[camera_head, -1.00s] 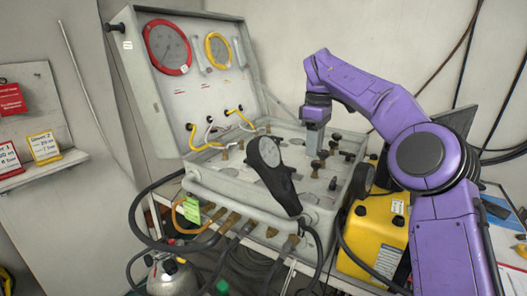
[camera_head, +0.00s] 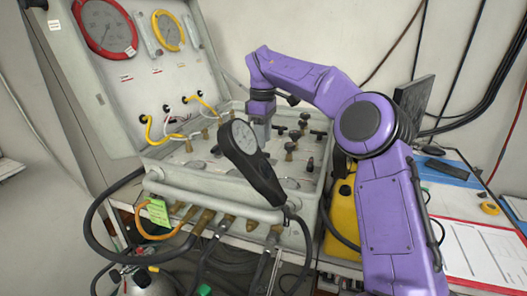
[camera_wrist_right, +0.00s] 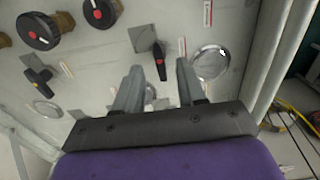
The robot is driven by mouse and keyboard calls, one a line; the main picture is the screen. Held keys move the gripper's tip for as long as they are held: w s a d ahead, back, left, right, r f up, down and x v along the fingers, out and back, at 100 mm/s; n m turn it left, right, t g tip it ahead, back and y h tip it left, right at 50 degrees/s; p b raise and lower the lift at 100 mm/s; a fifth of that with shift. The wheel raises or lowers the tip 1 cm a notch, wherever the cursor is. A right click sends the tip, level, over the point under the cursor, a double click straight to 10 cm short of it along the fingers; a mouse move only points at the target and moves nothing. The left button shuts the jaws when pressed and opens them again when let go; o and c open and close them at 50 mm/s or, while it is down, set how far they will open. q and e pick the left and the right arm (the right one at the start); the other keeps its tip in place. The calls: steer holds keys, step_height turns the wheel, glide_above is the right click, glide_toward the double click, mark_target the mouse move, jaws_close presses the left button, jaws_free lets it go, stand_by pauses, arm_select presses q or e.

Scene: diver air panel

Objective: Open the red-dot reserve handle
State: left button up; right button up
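In the right wrist view, a black lever handle with a red dot (camera_wrist_right: 160,62) stands on the pale panel face. My right gripper (camera_wrist_right: 159,72) is open, its two grey fingers apart with the red-dot handle showing between and just beyond their tips. I cannot tell whether a finger touches it. In the head view, my right gripper (camera_head: 262,132) points down over the panel box (camera_head: 200,168), behind the black handheld gauge (camera_head: 245,140). The red-dot handle cannot be made out there. My left gripper is not in view.
In the head view, black knobs (camera_head: 297,134) stand right of my gripper. A yellow case (camera_head: 340,215) is below right.

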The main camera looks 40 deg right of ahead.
steer(key=f, duration=0.3)
steer(key=shift+w+f, duration=0.1)
steer(key=shift+w, duration=0.2)
steer(key=shift+s+f, duration=0.15)
steer(key=shift+f, duration=0.1)
steer(key=shift+s, duration=0.15)
jaws_close()
